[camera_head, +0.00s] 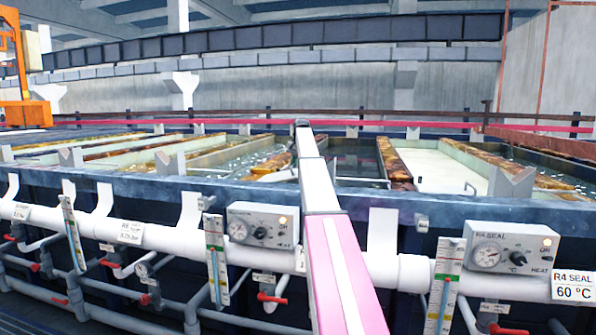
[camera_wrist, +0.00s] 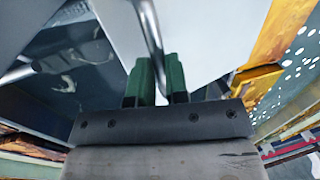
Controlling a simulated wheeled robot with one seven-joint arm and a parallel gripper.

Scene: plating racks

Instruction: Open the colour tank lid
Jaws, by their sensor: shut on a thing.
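My gripper (camera_wrist: 161,72) shows in the wrist view with two green fingers, shut on a thin grey metal handle bar (camera_wrist: 151,32) between them. Behind the bar is a smooth pale panel (camera_wrist: 215,35), which looks like the lid; its tilt cannot be told. Dark liquid (camera_wrist: 85,75) shows to its left. In the head view my arm reaches away over the tanks, and my gripper is hidden. A white lid (camera_head: 437,170) lies over a tank right of the arm. I cannot tell whether it is the held panel.
The tank row's front rim (camera_head: 480,208) crosses the head view. White pipes, gauges and a heater box marked R4 SEAL (camera_head: 512,247) hang on its front. Rusty-looking bars (camera_head: 393,163) lie between tanks. A perforated piece (camera_wrist: 295,60) stands at the right in the wrist view.

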